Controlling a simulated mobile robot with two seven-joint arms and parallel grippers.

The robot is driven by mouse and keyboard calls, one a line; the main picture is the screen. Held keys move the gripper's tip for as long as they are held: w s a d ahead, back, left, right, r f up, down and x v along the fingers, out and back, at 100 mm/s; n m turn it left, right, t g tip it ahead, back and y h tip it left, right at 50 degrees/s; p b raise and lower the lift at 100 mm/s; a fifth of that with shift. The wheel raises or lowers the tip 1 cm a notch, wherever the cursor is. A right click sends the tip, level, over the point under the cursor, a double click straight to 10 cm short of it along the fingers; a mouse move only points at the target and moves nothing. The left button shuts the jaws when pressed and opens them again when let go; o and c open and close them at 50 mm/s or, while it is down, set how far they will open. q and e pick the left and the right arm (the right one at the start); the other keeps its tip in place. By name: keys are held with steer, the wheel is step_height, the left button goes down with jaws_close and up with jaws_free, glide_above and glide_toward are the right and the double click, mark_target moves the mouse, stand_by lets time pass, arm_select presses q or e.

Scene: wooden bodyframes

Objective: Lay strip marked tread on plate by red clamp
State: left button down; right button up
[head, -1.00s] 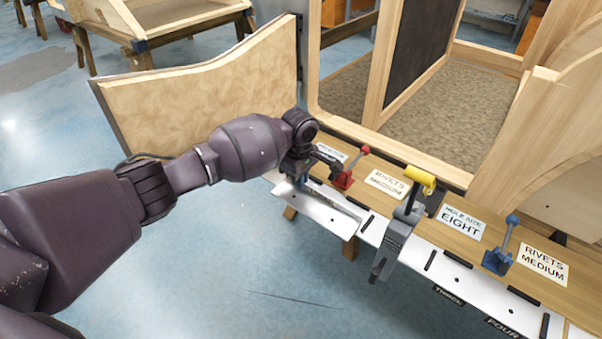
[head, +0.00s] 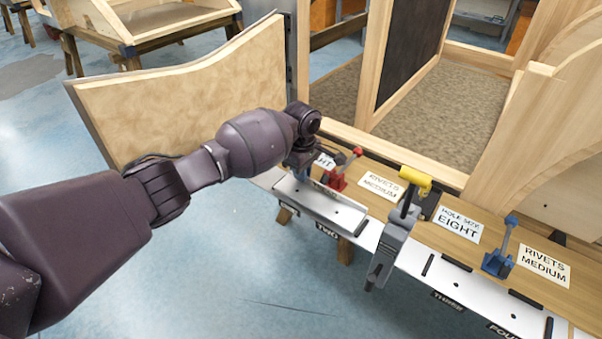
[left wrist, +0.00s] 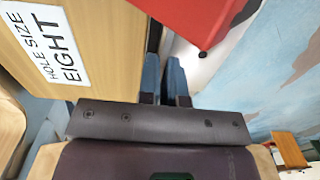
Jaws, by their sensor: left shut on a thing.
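The strip (head: 322,206) is a long light metal piece held low over the front edge of the bench. No marking on it can be read. My left gripper (head: 301,174) is shut on its left part, and it also shows in the left wrist view (left wrist: 165,80). The red clamp (head: 341,172) stands just right of the gripper, and its red part (left wrist: 195,18) fills the top of the wrist view. The white plate (head: 366,234) runs along the bench front, with a TWO label below the strip. I cannot tell whether strip and plate touch. My right gripper is not in view.
Paper labels lie on the wooden bench top (head: 412,213). A wooden panel (head: 200,85) rises behind my left arm.

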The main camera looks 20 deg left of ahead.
arm_select(q)
steer(key=shift+r, duration=0.1)
stand_by(0.7)
steer(key=shift+p, duration=0.3)
stand_by(0.7)
stand_by(0.5)
steer(key=shift+f, duration=0.65)
stand_by(0.4)
steer(key=c, duration=1.2)
jaws_free()
steer(key=shift+s+f, duration=0.1)
